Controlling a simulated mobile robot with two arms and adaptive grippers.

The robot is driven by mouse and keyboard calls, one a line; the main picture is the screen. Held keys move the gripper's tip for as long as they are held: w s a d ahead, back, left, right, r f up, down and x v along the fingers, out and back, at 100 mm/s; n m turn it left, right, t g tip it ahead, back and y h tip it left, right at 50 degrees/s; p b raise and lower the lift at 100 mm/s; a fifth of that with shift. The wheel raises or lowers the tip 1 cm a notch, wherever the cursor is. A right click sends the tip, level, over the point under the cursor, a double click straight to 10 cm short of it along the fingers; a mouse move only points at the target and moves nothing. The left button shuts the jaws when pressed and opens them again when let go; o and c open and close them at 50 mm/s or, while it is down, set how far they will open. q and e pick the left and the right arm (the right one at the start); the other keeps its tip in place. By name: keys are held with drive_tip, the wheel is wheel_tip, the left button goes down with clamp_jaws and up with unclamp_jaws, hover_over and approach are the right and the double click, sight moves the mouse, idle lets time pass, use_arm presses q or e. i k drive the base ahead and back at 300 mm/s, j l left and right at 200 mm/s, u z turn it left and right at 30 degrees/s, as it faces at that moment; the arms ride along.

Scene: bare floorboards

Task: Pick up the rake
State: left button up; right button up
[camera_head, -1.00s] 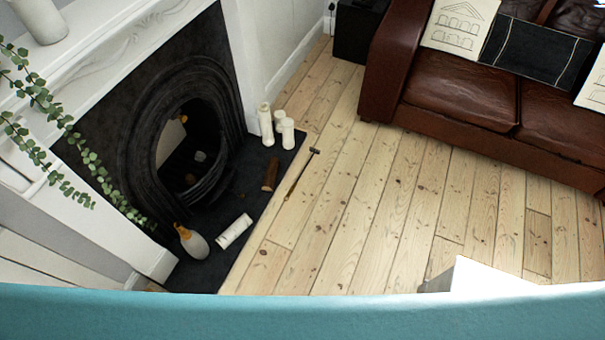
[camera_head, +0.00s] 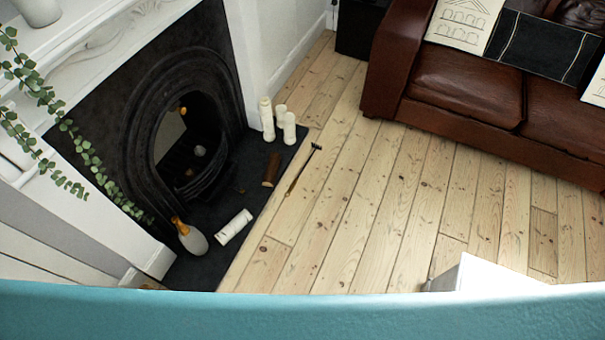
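The rake (camera_head: 302,168) is a small, thin tool with a dark head at its upper end and a brownish handle at its lower end. It lies on the floorboards just right of the dark hearth, apart from the things on the hearth. Neither of my grippers shows in the head view, so nothing is seen touching the rake.
A fireplace (camera_head: 180,130) with a black hearth (camera_head: 205,270) is on the left. A brown sofa (camera_head: 465,80) stands upper right. The middle floorboards are clear.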

sight(296, 180)
drive_tip(key=i+l+u, duration=0.25)
drive_tip(key=i+l, duration=0.2)
drive_tip(key=i, duration=0.15)
drive_tip(key=i+l+u, duration=0.25)
drive_tip(key=i+l, duration=0.35)
